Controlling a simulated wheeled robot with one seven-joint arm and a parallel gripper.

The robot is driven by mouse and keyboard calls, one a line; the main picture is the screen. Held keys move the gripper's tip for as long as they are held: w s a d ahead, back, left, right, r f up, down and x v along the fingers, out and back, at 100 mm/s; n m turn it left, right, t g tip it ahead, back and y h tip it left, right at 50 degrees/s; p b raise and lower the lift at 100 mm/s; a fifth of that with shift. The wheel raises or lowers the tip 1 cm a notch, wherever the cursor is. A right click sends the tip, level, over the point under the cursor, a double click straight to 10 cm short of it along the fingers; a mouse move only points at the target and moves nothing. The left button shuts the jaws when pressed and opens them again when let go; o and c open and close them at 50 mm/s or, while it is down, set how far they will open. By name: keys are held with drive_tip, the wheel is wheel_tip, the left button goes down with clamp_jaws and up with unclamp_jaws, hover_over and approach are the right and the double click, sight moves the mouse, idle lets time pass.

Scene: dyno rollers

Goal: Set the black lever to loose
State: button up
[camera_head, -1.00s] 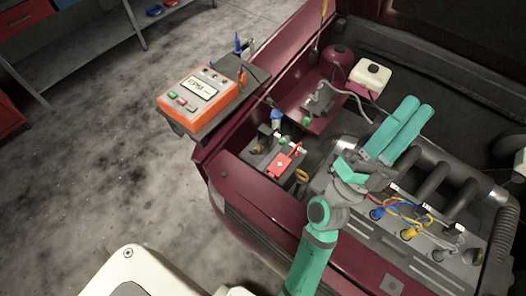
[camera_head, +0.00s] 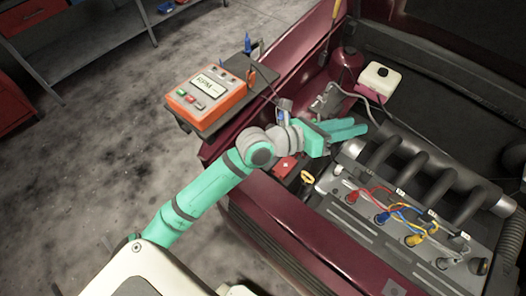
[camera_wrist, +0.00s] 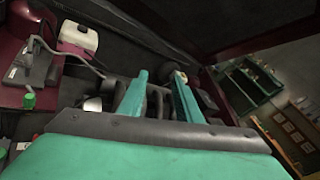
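I cannot pick out the black lever for certain in either view; my arm covers part of the engine bay around the red-topped battery (camera_head: 285,167). My gripper (camera_head: 364,129) is above the bay, its teal fingers pointing right, between the battery area and the ribbed black engine manifold (camera_head: 408,166). In the wrist view the two fingers of my gripper (camera_wrist: 161,75) stand apart with nothing between them but the engine parts behind. A grey metal part with a dark base (camera_wrist: 33,66) and a green cap (camera_wrist: 30,101) show at the left there.
An orange RPM meter (camera_head: 209,93) sits on a shelf at the car's edge. A white reservoir (camera_head: 378,77) stands at the back of the bay. The dark red car front (camera_head: 290,230) borders the bay.

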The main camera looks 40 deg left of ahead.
drive_tip(key=s+a+f+g+y, duration=0.1)
drive_tip(key=s+a+f+y, duration=0.2)
drive_tip(key=s+a+f, duration=0.2)
drive_tip(key=s+a+f+g+y, duration=0.2)
drive_tip(key=s+a+f, duration=0.3)
drive_tip(key=a, duration=0.6)
drive_tip(key=s+a+f+g+y, duration=0.1)
drive_tip(key=s+a+f+y, duration=0.2)
drive_tip(key=s+a+f, duration=0.2)
drive_tip(key=shift+a+f+g+y, duration=0.3)
drive_tip(key=shift+a+f+y, duration=0.1)
drive_tip(key=shift+a+f, duration=1.6)
drive_tip(key=x, duration=1)
drive_tip(key=shift+w+f, duration=0.15)
drive_tip(key=shift+f, duration=0.05)
clamp_jaws()
